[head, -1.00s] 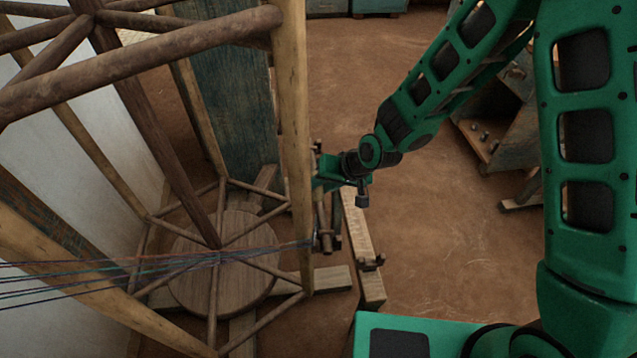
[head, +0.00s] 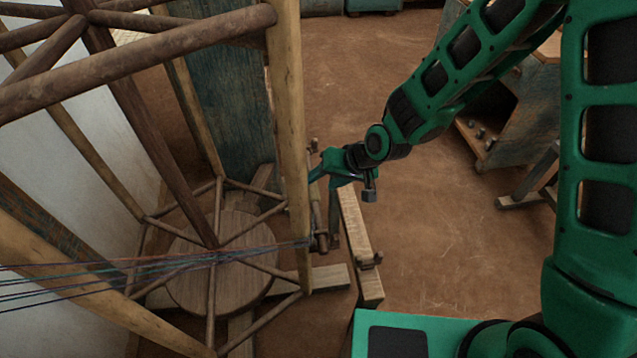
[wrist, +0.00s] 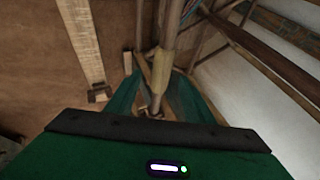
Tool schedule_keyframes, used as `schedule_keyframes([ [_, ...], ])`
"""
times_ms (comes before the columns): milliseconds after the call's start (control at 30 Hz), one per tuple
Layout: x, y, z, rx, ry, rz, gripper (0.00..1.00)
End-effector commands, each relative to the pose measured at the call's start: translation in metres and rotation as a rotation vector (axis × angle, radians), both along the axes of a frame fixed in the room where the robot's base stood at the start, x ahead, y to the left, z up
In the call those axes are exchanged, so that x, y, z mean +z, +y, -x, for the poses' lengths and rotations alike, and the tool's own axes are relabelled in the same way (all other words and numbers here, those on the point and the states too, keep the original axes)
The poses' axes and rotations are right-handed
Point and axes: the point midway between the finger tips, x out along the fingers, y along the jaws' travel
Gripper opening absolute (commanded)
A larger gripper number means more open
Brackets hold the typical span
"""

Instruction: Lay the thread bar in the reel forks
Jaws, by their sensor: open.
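The reel (head: 287,110) is a tall frame of wooden poles at the left of the head view. A brown bar (head: 317,214), apparently the thread bar, shows just right of its light front post, partly hidden by the post and my gripper. Coloured threads (head: 150,262) run from the left toward its near end. My gripper (head: 312,176) is open beside the post, above the bar. In the wrist view a wooden rod with a pale section (wrist: 162,72) runs down between the green fingers. I cannot make out the forks or whether the bar rests in them.
A wooden beam (head: 354,228) with a small peg piece (head: 368,262) lies right of the reel. A round wooden base (head: 225,285) sits under the reel. A wooden cabinet (head: 530,95) stands at the right. The brown floor (head: 440,250) between is clear.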

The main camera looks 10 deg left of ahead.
Motion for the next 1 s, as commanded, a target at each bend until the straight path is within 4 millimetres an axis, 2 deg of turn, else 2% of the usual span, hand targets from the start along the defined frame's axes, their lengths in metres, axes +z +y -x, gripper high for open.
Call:
schedule_keyframes([
  [200, 0.031, -0.018, 0.008, -0.001, -0.003, -0.003, 0.48],
  [400, 0.051, -0.031, 0.015, 0.000, -0.002, -0.002, 0.48],
  [833, 0.062, -0.041, 0.018, -0.004, -0.001, 0.004, 0.48],
  [933, 0.068, -0.063, 0.012, -0.023, -0.006, 0.038, 0.48],
  [1000, 0.076, -0.092, 0.006, -0.049, -0.010, 0.084, 0.48],
])
